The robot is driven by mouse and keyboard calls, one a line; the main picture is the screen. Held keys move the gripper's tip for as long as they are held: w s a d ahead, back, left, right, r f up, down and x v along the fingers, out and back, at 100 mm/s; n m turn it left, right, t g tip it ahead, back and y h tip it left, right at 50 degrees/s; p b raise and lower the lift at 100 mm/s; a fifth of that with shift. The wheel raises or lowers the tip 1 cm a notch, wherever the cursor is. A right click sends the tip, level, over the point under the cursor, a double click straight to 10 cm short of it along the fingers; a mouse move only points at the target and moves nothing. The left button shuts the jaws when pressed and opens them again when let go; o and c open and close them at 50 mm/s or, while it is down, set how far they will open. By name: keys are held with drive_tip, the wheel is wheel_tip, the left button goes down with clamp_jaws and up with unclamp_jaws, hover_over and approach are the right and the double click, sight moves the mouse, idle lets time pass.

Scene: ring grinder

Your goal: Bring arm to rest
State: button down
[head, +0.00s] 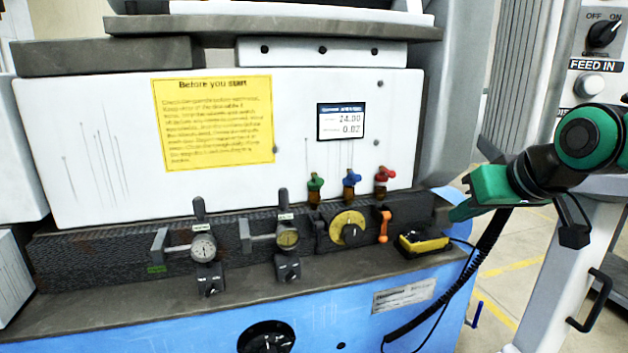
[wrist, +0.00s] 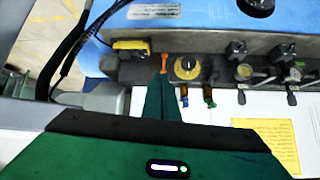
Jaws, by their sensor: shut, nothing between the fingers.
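My arm, green and black, comes in from the right of the head view. My gripper (head: 456,212) points left beside the right end of the machine's dark ledge (head: 100,250). In the wrist view, which is upside down, the gripper's dark green fingers (wrist: 161,80) are together with nothing between them. Their tips appear over the orange lever (wrist: 164,62), but the gap in depth is hard to judge. The orange lever (head: 384,226) stands left of my gripper in the head view.
A yellow dial (head: 348,228), two gauges (head: 203,248) and coloured valves (head: 351,178) line the ledge. A yellow-black box (head: 422,244) with a black coiled cable (head: 465,280) sits near my gripper. A control panel (head: 596,60) stands at right. Open floor shows between.

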drive_tip(key=s+d+f+m+g+h, duration=0.2)
drive_tip(key=s+d+f+m+g, duration=0.15)
drive_tip(key=s+d+f, duration=0.5)
drive_tip(key=s+d+f+m+g, duration=0.2)
drive_tip(key=s+d+f, duration=0.1)
drive_tip(key=s+f, duration=0.2)
drive_tip(key=s+d+f+m+g, duration=0.2)
drive_tip(key=s+f+g, duration=0.1)
drive_tip(key=s+f, duration=0.2)
drive_tip(key=s, duration=0.2)
drive_tip(key=shift+s+d+g+y, duration=0.3)
drive_tip(key=shift+d+g, duration=0.05)
drive_tip(key=shift+d, duration=0.05)
drive_tip(key=shift+f, duration=0.1)
drive_tip(key=shift+w+f, duration=0.25)
drive_tip(key=shift+w, duration=0.4)
